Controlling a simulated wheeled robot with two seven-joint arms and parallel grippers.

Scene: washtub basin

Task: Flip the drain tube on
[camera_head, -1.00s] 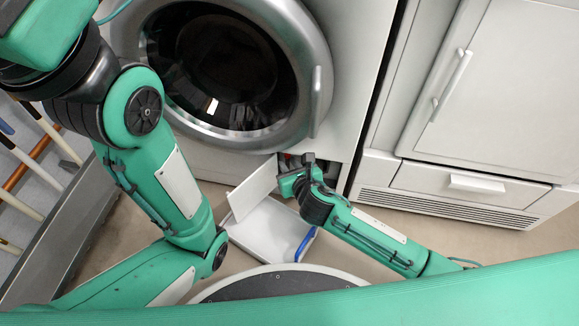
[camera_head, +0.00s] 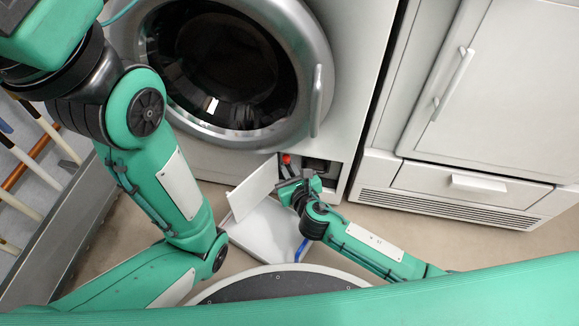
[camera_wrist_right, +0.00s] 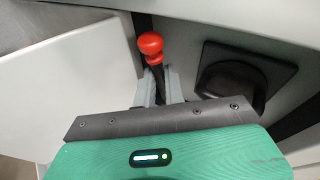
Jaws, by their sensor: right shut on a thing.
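The drain tube (camera_wrist_right: 156,72) is a short dark tube with a red bulb-shaped cap. Its red cap (camera_head: 287,159) shows at the open compartment low on the washing machine's front. My right gripper (camera_head: 288,183) is just in front of that compartment. In the right wrist view the grey fingers of my right gripper (camera_wrist_right: 159,90) are shut on the dark tube below the cap, which points up past the fingertips. The tube's lower end is hidden by the gripper body. My left arm shows, but its gripper is out of view.
The compartment's white flap (camera_head: 252,187) hangs open left of my right gripper. A white tray (camera_head: 262,232) with a blue edge lies on the floor below. A dark round fitting (camera_wrist_right: 232,84) sits right of the tube. A dryer-like cabinet (camera_head: 470,110) stands at right.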

